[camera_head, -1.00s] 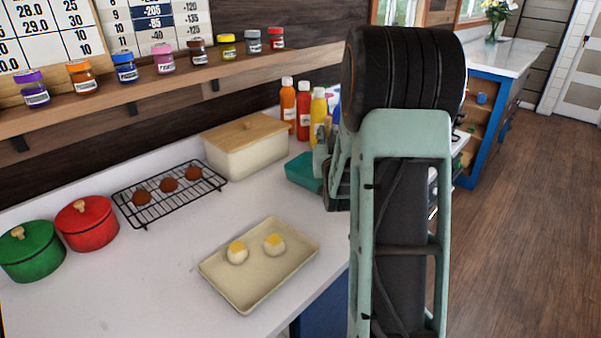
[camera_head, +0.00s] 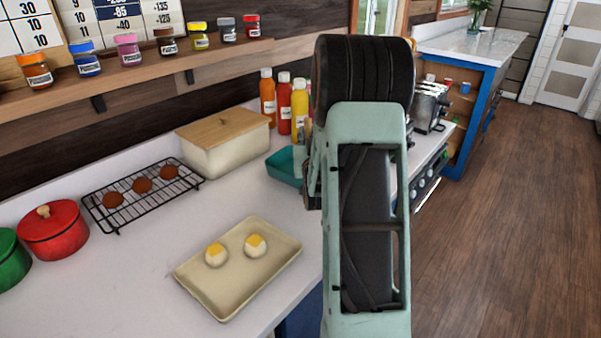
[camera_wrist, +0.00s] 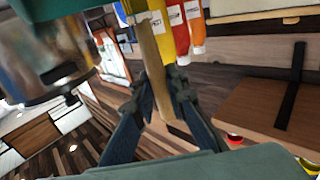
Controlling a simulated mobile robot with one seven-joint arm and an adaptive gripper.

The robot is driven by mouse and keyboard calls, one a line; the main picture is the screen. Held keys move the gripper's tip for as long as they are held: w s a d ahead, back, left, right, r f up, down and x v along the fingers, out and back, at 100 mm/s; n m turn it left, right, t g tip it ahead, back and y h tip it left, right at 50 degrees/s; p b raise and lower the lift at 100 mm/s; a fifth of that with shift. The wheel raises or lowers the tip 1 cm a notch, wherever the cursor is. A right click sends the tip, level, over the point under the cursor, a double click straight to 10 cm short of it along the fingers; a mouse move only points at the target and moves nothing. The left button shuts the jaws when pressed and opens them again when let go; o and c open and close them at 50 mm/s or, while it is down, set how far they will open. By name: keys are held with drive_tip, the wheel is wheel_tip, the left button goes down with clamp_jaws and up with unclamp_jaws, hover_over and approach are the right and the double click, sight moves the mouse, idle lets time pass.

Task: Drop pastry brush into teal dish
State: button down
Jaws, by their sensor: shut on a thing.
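The teal dish (camera_head: 283,168) sits on the white counter behind my arm, with its right side hidden in the head view. A teal surface that seems to be the dish also shows at the top left of the wrist view (camera_wrist: 60,9). My gripper (camera_wrist: 159,88) is shut on the wooden handle of the pastry brush (camera_wrist: 154,62), which lies between the two fingers. The brush's far end points toward the top of the wrist view, and I cannot clearly make out its bristles. In the head view my arm hides the brush and most of the gripper.
Sauce bottles (camera_head: 284,104) stand behind the dish. A cream bin with a wooden lid (camera_head: 224,150) is to its left. A baking tray (camera_head: 228,292) with two buns, a cooling rack (camera_head: 122,216) and a red pot (camera_head: 54,234) occupy the nearer counter. A toaster (camera_head: 428,108) stands beyond my arm.

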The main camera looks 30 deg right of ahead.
drive_tip(key=shift+f, duration=0.4)
drive_tip(key=c, duration=1.8)
unclamp_jaws()
drive_tip(key=shift+c, duration=0.2)
drive_tip(key=v, duration=1.2)
